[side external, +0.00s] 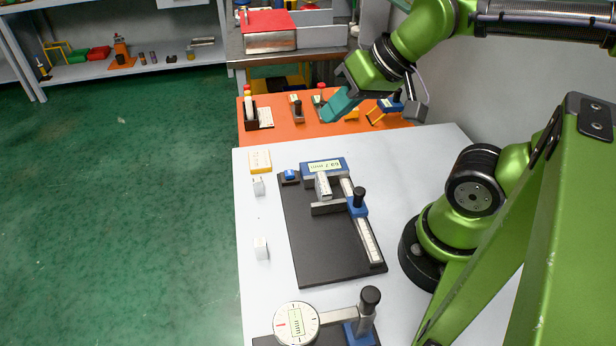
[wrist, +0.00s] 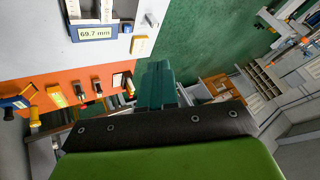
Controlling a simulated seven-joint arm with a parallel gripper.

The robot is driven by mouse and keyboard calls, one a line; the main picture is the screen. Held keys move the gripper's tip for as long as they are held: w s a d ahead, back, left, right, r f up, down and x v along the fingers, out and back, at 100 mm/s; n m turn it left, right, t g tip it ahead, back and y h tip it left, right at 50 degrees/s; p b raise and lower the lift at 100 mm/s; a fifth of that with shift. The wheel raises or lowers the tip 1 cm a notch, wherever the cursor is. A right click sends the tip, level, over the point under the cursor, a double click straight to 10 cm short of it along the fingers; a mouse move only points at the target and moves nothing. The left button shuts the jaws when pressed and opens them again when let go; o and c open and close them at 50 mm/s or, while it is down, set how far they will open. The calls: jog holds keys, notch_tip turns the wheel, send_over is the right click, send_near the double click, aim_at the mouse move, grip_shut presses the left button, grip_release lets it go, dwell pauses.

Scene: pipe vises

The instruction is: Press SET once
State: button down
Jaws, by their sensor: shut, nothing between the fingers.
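A black plate (side external: 335,250) on the white table carries a vise-like gauge with a blue-framed display (side external: 322,166). In the wrist view the display (wrist: 95,33) reads 69.7 mm. A small blue button or knob (side external: 290,175) sits on a dark block at the plate's far left corner; no SET label is legible. A grey metal piece (side external: 323,186) stands by the jaw, and a black-knobbed slider (side external: 358,200) is on the scale. My gripper (side external: 338,106), with teal fingers (wrist: 158,85), is shut and empty, raised beyond the plate near the orange bench, apart from the gauge.
A second fixture with a round dial (side external: 296,324) is at the near edge. The orange bench (side external: 285,133) behind holds several small tools. Green floor lies left.

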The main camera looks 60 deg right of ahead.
jog(key=m+g+y, duration=0.2)
jog(key=m+y, duration=0.4)
jog(key=m, duration=0.6)
send_over(293, 172)
notch_tip(293, 172, down, 10)
jog(key=shift+f, duration=0.2)
jog(key=shift+f, duration=4.45)
jog(key=shift+f, duration=0.15)
